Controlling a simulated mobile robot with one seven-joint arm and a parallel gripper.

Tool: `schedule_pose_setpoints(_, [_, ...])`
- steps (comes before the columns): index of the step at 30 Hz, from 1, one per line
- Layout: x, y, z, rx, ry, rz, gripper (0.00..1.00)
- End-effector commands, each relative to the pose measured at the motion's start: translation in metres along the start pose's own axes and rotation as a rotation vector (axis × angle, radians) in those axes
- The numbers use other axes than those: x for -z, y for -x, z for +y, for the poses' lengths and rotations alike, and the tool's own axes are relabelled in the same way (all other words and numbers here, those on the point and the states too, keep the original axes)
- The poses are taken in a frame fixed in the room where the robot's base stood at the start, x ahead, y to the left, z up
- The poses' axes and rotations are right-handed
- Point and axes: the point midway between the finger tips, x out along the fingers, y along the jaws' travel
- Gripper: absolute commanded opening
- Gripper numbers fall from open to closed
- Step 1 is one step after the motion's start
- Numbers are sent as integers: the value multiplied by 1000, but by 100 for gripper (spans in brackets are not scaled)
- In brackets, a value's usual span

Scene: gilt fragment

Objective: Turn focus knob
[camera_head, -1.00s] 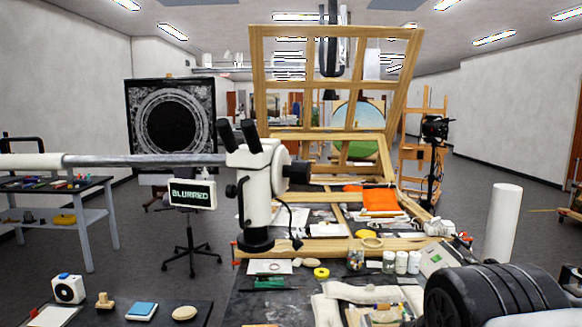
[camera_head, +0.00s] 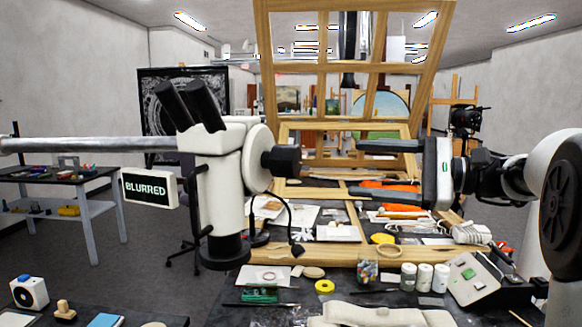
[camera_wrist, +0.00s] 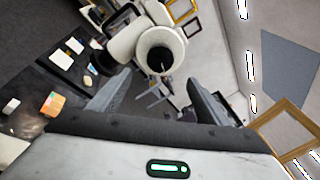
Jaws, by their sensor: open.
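A white microscope (camera_head: 223,188) with black eyepieces hangs on a horizontal grey boom at centre left. Its black focus knob (camera_head: 286,161) sticks out of a round white housing toward the right. A small screen (camera_head: 149,188) on its left reads "BLURRED". My gripper (camera_head: 362,168) is open and empty, its fingers pointing left at the knob from the right, with a clear gap between. In the wrist view, the dark knob (camera_wrist: 160,60) in its white round housing appears ahead, beyond and between the spread fingers (camera_wrist: 157,80).
The worktable below holds a wooden frame (camera_head: 320,254), jars (camera_head: 425,276), yellow tape (camera_head: 325,286) and a grey device (camera_head: 484,277). A cable hangs below the knob. A side table (camera_head: 70,195) stands at left. The air between gripper and knob is free.

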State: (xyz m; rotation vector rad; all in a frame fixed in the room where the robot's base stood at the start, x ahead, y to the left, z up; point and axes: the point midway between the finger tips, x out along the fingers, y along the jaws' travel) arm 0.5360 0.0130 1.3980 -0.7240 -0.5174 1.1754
Motion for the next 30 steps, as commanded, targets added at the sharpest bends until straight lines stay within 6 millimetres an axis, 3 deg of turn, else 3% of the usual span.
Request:
schedule_pose_setpoints(5, [-2, -22, -1, 3, 0, -10, 71])
schedule_pose_setpoints(21, [-2, -137, -1, 2, 0, -8, 71])
schedule_pose_setpoints(30, [-2, -170, -1, 2, 0, -6, 71])
